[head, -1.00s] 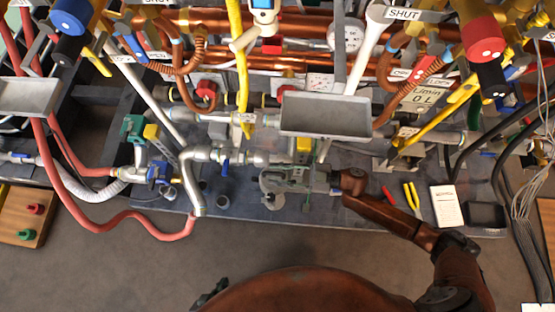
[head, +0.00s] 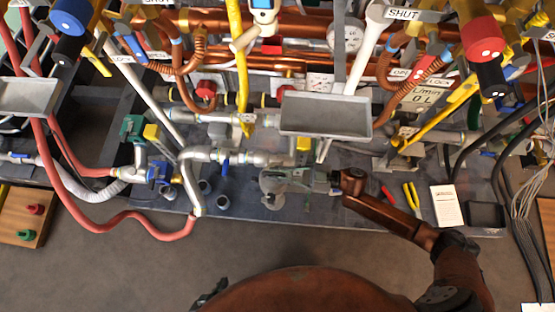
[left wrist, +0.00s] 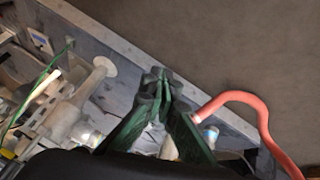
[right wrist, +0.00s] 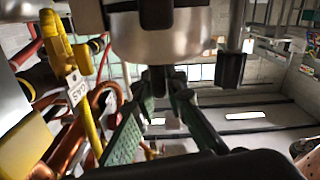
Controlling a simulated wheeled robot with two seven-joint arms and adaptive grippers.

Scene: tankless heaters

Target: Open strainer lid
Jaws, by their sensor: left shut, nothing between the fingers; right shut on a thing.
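In the head view my right gripper (head: 290,178) reaches in from the right, low over the front of the bench, beside a round grey disc (head: 272,195). In the right wrist view the fingers of my right gripper (right wrist: 165,76) are closed on a dark part against a silver cylindrical body (right wrist: 165,42). I take this body to be the strainer; the seam of its lid is not clear. In the left wrist view my left gripper (left wrist: 158,85) is shut and empty, over the bench edge. I cannot make out its fingers in the head view.
A grey tray (head: 325,114) hangs above the right gripper. A red hose (head: 130,222) loops over the bench's left front. Pliers (head: 411,196), a booklet (head: 446,205) and a black tray (head: 485,214) lie at the right.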

